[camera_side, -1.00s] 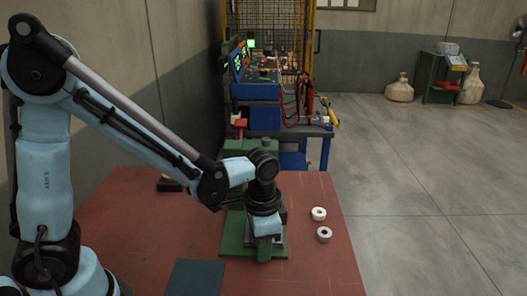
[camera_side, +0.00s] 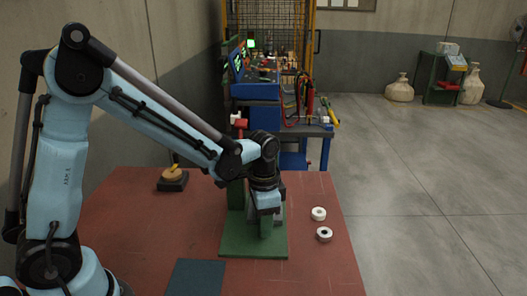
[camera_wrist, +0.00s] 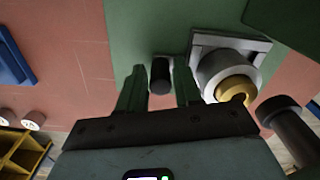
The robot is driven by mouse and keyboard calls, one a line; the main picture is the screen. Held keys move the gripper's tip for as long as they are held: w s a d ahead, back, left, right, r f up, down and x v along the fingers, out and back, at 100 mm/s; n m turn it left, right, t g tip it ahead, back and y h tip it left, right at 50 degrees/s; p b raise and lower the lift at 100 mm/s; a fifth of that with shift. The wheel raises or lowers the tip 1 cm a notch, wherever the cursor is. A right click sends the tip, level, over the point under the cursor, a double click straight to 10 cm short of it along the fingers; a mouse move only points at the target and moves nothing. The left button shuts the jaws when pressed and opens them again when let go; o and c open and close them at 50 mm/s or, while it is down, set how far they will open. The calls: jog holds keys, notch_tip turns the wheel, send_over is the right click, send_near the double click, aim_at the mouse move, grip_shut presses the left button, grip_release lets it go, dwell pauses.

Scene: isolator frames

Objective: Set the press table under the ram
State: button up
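The green press stands on the red bench, its base plate (camera_side: 254,246) in front and its column (camera_side: 236,193) behind. My gripper (camera_side: 266,229) points down over the base plate, hiding much of the press. In the wrist view, the two green fingers of my gripper (camera_wrist: 158,90) are apart. A black cylindrical knob (camera_wrist: 160,75) shows in the gap, clear of both fingers; its depth is unclear. Just right of them, a grey square block (camera_wrist: 225,43) carries a round metal part (camera_wrist: 218,68) with a brass-coloured end (camera_wrist: 236,88). I cannot tell which part is the press table or ram.
Two white rings (camera_side: 318,214) (camera_side: 324,234) lie right of the press. A black block with a wooden, yellow-topped piece (camera_side: 173,177) sits at the back left. A dark mat (camera_side: 196,278) lies at the front. A dark cylinder (camera_wrist: 290,122) is at the wrist view's right.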

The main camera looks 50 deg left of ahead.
notch_tip(320, 180, up, 12)
dwell(0.9)
jog(key=s+n+t, duration=0.5)
jog(key=n, duration=0.1)
jog(key=shift+g, duration=0.3)
jog(key=shift+x, duration=6.5)
jog(key=shift+w, duration=0.1)
jog(key=shift+c, duration=0.4)
jog(key=shift+r, duration=0.1)
grip_shut()
